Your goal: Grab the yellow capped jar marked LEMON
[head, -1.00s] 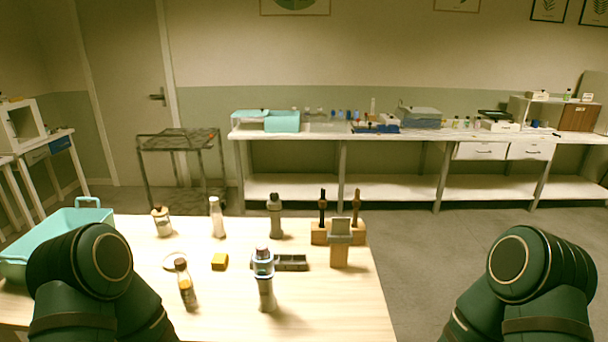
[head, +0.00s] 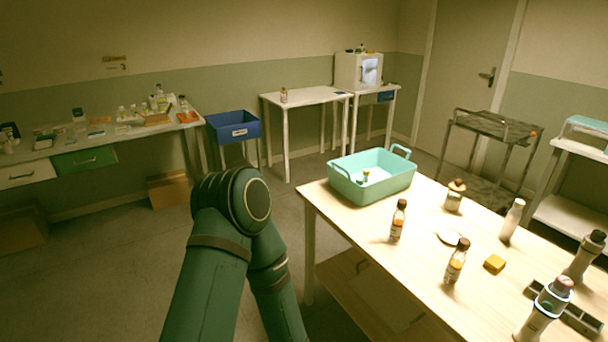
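No jar with a readable LEMON label shows in the head view. Small items with yellow and green tops (head: 365,175) lie in the teal basket (head: 372,186), too small to identify. A small jar (head: 284,96) stands on a white table at the back. Only my arm's dark green links show; neither gripper is in view.
A pale bottle (head: 512,219), a yellow block (head: 494,263), a white dish (head: 449,237) and grey bottles share the wooden table. A white bench with many small bottles (head: 120,130) is at the left, beside a blue bin (head: 233,131). Floor between is open.

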